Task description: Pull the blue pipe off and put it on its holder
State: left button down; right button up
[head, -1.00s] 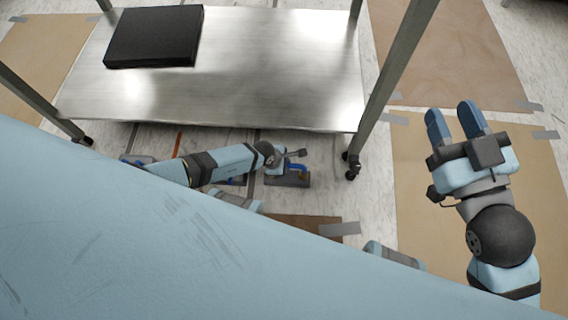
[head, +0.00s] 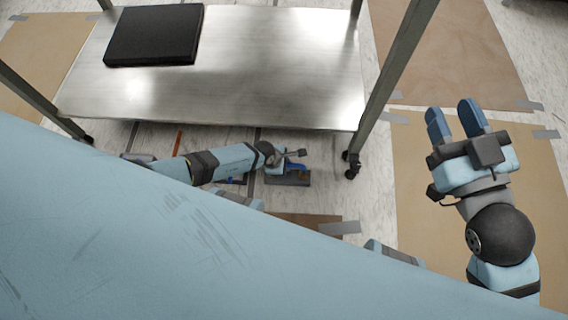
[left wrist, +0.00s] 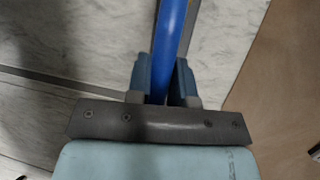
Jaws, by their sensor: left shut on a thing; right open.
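The blue pipe (left wrist: 172,30) runs up and away from my left gripper (left wrist: 164,70) in the left wrist view. The gripper's two blue fingers are shut on it, one on each side. In the head view my left arm reaches low over the floor in front of the metal table, and its fingers are too small to make out clearly. A small blue part (head: 297,168) shows there beside a dark grey flat piece on the floor. My right gripper (head: 453,106) is open and empty at the right, fingers apart. The pipe's ends and its holder cannot be made out.
A steel table (head: 270,60) with legs on casters stands ahead, with a black box (head: 155,35) on it. Brown sheets (head: 425,190) are taped to the pale floor. A light blue surface (head: 150,250) fills the lower left and hides much of the floor.

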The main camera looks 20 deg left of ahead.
pick_arm(q)
jog(key=c, duration=0.9)
grip_release()
jog(key=shift+s+r+p, duration=0.1)
jog(key=shift+r+p, duration=0.2)
jog(key=p+v, duration=0.8)
jog(key=v, duration=0.5)
jog(key=shift+a+r, duration=0.1)
pick_arm(e)
jog(key=s+r+m, duration=0.1)
jog(key=s+a+r+m, duration=0.1)
jog(key=m, duration=0.1)
jog(key=s+m+g, duration=0.1)
jog(key=shift+a+r+h, duration=0.3)
jog(key=shift+a+r, duration=0.05)
jog(key=shift+r, duration=0.05)
